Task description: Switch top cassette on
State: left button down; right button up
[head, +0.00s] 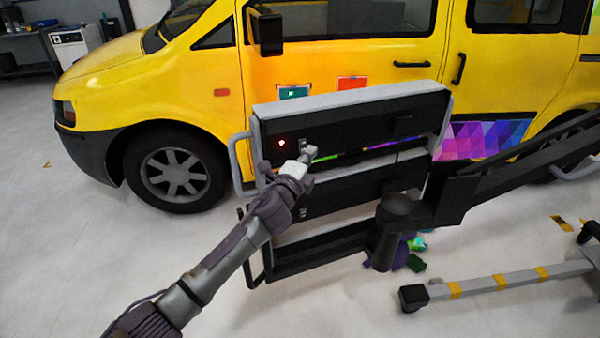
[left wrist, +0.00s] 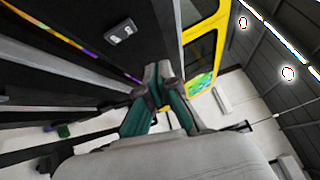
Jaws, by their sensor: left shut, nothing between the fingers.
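The top cassette (head: 370,126) is a black box with a grey top panel, mounted in a frame in front of the yellow van. A red light (head: 281,143) glows on its left part. A small light-coloured switch (head: 303,143) sits right of the light; the left wrist view shows a grey switch plate (left wrist: 120,31) on a dark face. My left gripper (head: 311,152) is shut and empty, close in front of the cassette just below and right of the switch. In the left wrist view its fingertips (left wrist: 158,72) are together, apart from the switch plate. My right gripper is out of view.
A lower black cassette (head: 350,188) with its own small switch (head: 303,212) is beneath the top one. The yellow van (head: 130,85) stands behind. A black lift arm (head: 520,165) and striped base leg (head: 510,280) occupy the right.

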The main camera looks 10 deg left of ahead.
pick_arm(q)
jog(key=a+v, duration=0.1)
jog(key=v, duration=0.7)
jog(key=shift+r, duration=0.55)
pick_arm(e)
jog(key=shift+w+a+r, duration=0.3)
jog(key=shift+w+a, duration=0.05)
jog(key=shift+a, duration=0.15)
pick_arm(q)
jog(key=shift+s, duration=0.15)
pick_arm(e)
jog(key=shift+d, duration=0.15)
